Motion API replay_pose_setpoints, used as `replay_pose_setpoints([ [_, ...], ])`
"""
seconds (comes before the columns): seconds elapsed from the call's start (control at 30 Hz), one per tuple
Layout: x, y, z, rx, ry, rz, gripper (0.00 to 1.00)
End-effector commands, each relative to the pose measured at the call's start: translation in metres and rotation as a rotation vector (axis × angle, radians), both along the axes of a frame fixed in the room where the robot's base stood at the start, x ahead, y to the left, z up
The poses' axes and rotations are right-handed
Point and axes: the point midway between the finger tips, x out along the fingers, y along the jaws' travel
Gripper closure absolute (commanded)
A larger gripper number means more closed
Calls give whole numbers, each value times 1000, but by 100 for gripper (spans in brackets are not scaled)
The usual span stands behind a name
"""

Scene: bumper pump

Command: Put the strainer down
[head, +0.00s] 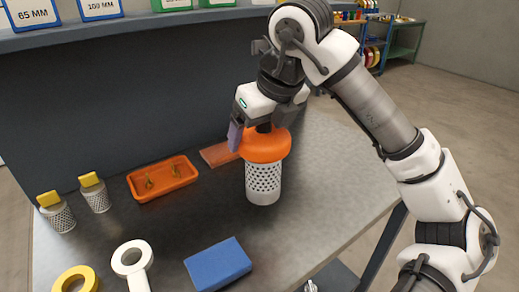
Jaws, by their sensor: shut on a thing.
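The strainer (263,183) is a white perforated cylinder with a wide orange cap (265,148). It is upright at the middle right of the bench in the head view. My gripper (262,128) is above it, shut on the top of the strainer at the orange cap. The fingertips are partly hidden by the cap and the gripper body. I cannot tell whether the strainer's bottom touches the bench or is slightly above it.
The grey bench (330,190) has free room right of the strainer. An orange tray (162,180), a flat orange piece (219,154), a blue block (217,264), a white ring-ended tool (131,262), a yellow ring (76,280) and two yellow-topped mesh cylinders (95,195) lie around.

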Motion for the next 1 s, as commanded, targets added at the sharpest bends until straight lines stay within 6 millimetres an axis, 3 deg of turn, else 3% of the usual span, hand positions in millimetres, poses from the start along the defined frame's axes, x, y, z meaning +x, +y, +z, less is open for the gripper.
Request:
replay_pose_setpoints([
  [0.17, 0, 0, -11, 1, -2, 0, 58],
  [0.4, 0, 0, -42, 3, -1, 1, 58],
  [0.77, 0, 0, -47, 0, -2, 0, 58],
  [0.8, 0, 0, -46, 1, -1, 0, 11],
  [0.9, 0, 0, -46, 1, -1, 0, 0],
  [1.0, 0, 0, -46, 1, -1, 0, 0],
])
